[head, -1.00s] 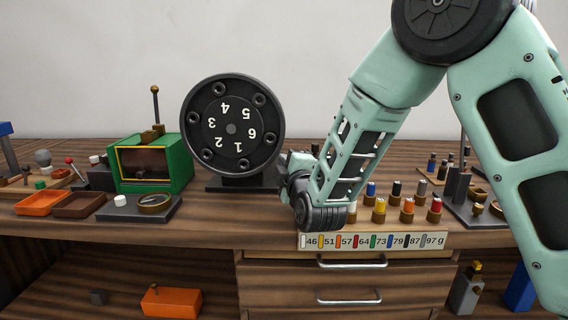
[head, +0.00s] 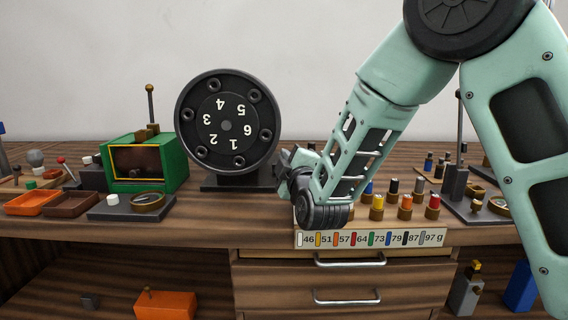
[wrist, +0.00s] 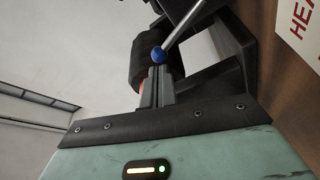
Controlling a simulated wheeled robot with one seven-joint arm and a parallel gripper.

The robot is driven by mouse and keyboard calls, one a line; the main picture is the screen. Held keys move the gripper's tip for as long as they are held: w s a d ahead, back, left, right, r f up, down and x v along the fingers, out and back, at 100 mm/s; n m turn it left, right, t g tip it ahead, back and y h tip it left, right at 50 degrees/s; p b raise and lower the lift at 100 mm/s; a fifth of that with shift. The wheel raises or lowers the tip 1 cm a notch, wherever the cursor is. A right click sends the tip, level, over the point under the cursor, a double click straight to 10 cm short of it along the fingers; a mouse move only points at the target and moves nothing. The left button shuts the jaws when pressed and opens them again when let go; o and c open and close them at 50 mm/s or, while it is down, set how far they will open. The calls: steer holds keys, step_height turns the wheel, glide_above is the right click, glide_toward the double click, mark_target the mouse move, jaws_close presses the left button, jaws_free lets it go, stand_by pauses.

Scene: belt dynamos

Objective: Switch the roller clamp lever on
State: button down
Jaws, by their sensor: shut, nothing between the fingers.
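In the wrist view a lever with a blue ball knob (wrist: 158,55) and a metal rod (wrist: 183,24) shows just beyond my gripper (wrist: 158,72). I take it for the roller clamp lever. A dark roller (wrist: 142,63) stands behind the fingers. My fingers are shut with nothing between them, and their tips appear at or very near the knob; I cannot tell whether they touch. In the head view my gripper (head: 289,165) is at the right of the black numbered dial (head: 227,125), partly hidden by my wrist. The blue knob is not visible there.
A green box (head: 173,167) with a brass-knobbed rod stands left of the dial. Orange (head: 33,203) and brown trays lie at the far left. Several coloured weights (head: 405,203) stand right of my wrist, behind a label strip (head: 370,238). Drawers are below the bench top.

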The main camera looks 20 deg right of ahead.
steer(key=shift+s+d+m+b, duration=0.1)
steer(key=shift+d+m+b, duration=0.3)
steer(key=shift+m, duration=0.2)
steer(key=shift+s+d+r+b, duration=0.15)
steer(key=shift+d+b, duration=0.15)
steer(key=shift+d, duration=0.15)
steer(key=shift+s+d+r+b, duration=0.1)
steer(key=shift+s+d+b, duration=0.05)
steer(key=shift+d+b, duration=0.2)
steer(key=shift+d, duration=0.15)
step_height(320, 180, up, 10)
steer(key=p, duration=0.2)
stand_by(0.5)
